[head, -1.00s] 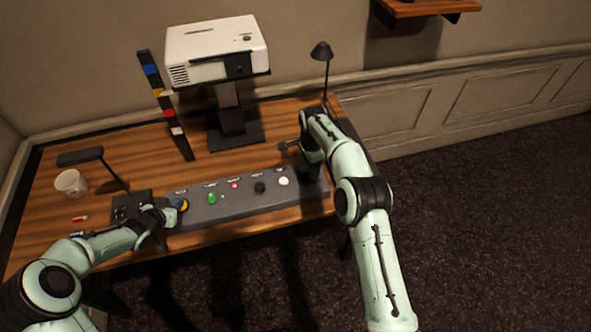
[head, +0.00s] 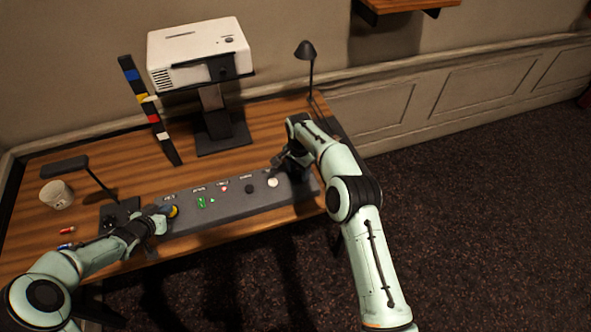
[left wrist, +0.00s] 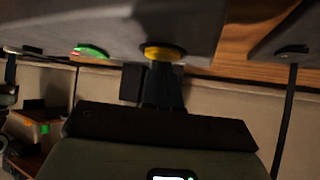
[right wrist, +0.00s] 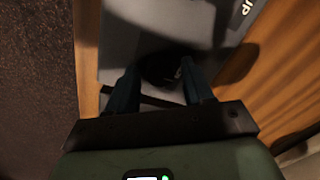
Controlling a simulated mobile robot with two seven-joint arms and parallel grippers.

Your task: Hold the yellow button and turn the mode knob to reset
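The yellow button (head: 174,211) is at the left end of the grey control panel (head: 235,212). My left gripper (head: 158,214) is shut at this button; in the left wrist view its fingers end right at the yellow button (left wrist: 163,53). I cannot tell whether the button is pressed in. My right gripper (head: 279,168) is open, low over the right end of the panel. In the right wrist view, a dark round knob (right wrist: 160,68) lies between its spread fingers, with no clear contact. The knob's label is not readable, so I cannot confirm it is the mode knob.
Along the panel are a green switch (head: 201,203), a red button (head: 224,188), a black knob (head: 249,188) and a white button (head: 272,183).

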